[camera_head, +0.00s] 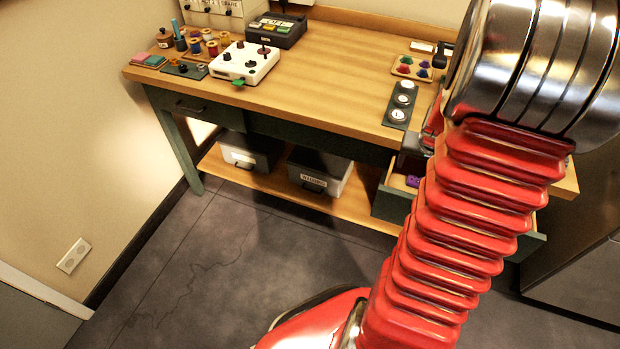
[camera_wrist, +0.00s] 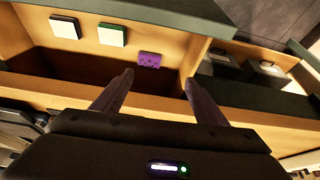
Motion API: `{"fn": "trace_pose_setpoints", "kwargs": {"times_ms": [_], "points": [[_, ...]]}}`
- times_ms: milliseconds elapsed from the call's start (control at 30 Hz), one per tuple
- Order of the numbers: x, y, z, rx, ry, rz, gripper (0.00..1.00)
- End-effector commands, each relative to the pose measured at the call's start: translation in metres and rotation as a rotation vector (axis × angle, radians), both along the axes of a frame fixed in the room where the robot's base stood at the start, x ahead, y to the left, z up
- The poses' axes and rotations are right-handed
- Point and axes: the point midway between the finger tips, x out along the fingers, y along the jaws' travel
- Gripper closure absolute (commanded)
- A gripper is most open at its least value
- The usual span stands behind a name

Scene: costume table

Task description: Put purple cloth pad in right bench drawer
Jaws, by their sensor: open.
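The purple cloth pad (camera_wrist: 150,60) lies inside the open right bench drawer (camera_wrist: 185,22), and a bit of the purple pad (camera_head: 413,181) also shows in the head view. The drawer (camera_head: 388,206) is pulled out under the right end of the bench, partly hidden by my arm. My gripper (camera_wrist: 158,82) is open and empty, its two fingers pointing toward the drawer. In the wrist view the pad appears just beyond and between the fingertips, apart from them.
Two pale pads, one white (camera_wrist: 65,27) and one greenish (camera_wrist: 112,34), lie in the same drawer. The wooden bench top (camera_head: 320,95) holds spools, a white control box (camera_head: 244,63) and a tray of coloured pieces (camera_head: 418,67). Grey bins (camera_head: 318,168) stand on the lower shelf.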

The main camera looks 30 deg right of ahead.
Motion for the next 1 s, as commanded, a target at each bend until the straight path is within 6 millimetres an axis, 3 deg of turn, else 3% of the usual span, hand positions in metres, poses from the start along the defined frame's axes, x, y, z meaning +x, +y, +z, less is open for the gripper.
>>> {"fn": "trace_pose_setpoints", "kwargs": {"times_ms": [200,500,767,1000], "points": [[0.030,0.061,0.047,-0.012,-0.017,0.124,0.34],[0.046,0.157,0.106,-0.019,-0.036,0.303,0.34],[0.036,0.237,0.146,-0.027,-0.051,0.455,0.34],[0.011,0.302,0.175,-0.032,-0.067,0.593,0.34]]}}
